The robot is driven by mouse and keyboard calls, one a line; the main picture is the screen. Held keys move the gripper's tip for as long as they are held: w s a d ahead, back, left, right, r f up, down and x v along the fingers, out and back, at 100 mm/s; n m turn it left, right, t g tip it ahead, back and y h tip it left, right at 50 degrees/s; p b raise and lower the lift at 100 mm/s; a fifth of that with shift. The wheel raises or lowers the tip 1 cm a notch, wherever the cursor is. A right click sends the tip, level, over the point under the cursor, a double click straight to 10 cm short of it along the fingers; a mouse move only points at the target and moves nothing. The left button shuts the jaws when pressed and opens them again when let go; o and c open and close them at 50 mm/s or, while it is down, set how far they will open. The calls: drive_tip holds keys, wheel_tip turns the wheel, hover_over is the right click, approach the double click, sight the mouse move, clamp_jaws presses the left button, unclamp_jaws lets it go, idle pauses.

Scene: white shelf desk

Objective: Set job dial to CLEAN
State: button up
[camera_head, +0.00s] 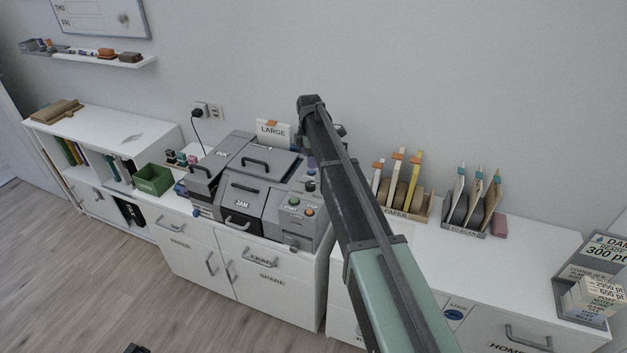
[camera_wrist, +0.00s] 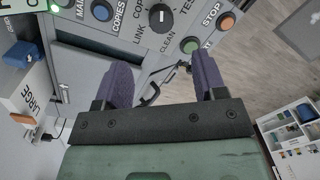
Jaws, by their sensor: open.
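The job dial (camera_wrist: 162,17) is a round black knob with a short white mark, at the top of the wrist view. Labels around it read LINK, CLEAN and TEST, with CLEAN just below it in the picture. I cannot tell which label the mark points to. My gripper (camera_wrist: 163,78) is open, with its two purple fingers apart and nothing between them. The dial lies beyond the fingertips, roughly in line with the gap, and appears untouched. In the head view my arm covers part of the grey machine (camera_head: 255,190), and the dial cannot be made out clearly.
A blue COPIES knob (camera_wrist: 102,10), an orange STOP button (camera_wrist: 226,20) and a green button (camera_wrist: 189,45) flank the dial. A LARGE sign (camera_head: 271,131) stands behind the machine. A green bin (camera_head: 153,180) is to its left; paper racks (camera_head: 402,208) stand to the right.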

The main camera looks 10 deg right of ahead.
sight(311, 183)
drive_tip(key=f+b, duration=1)
drive_tip(key=f, duration=0.1)
drive_tip(key=shift+s+b, duration=0.3)
drive_tip(key=shift+b, duration=0.05)
drive_tip(key=shift+r, duration=0.15)
drive_tip(key=c, duration=0.9)
